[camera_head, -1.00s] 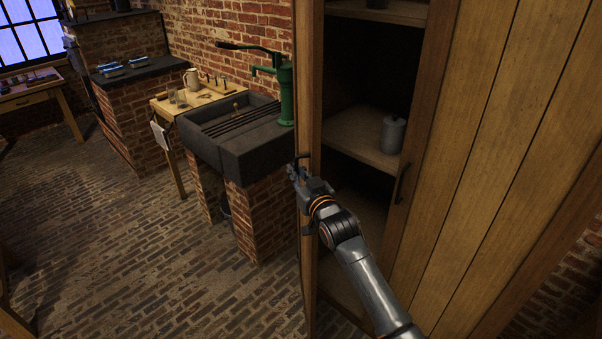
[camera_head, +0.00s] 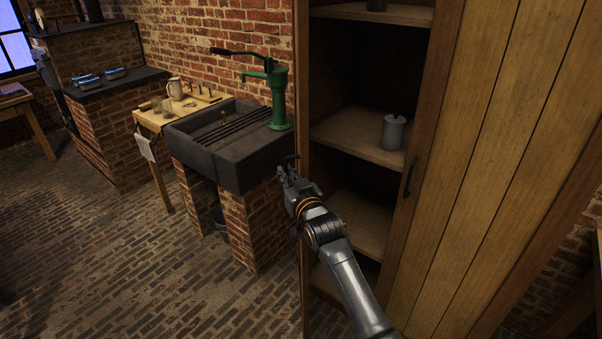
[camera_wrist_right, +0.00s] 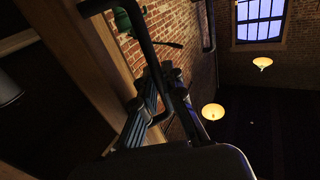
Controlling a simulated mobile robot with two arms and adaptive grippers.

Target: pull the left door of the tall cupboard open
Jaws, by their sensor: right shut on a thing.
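The tall cupboard's left door (camera_head: 302,90) stands open and shows almost edge-on, a narrow strip of wood in the head view. Its dark bar handle (camera_head: 291,158) is at my right gripper (camera_head: 286,174), which is shut on it. In the right wrist view the gripper (camera_wrist_right: 158,100) is around the dark handle (camera_wrist_right: 146,45), beside the wooden door (camera_wrist_right: 88,50). The exact finger contact is dark and hard to see. The cupboard's open left half shows shelves (camera_head: 350,135). My left gripper is not in view.
The right door (camera_head: 500,150), with its own handle (camera_head: 410,178), appears closed. A grey lidded jar (camera_head: 393,132) stands on a shelf. A stone sink (camera_head: 228,150) with a green pump (camera_head: 279,95) stands left of the door. The brick floor (camera_head: 130,260) at left is clear.

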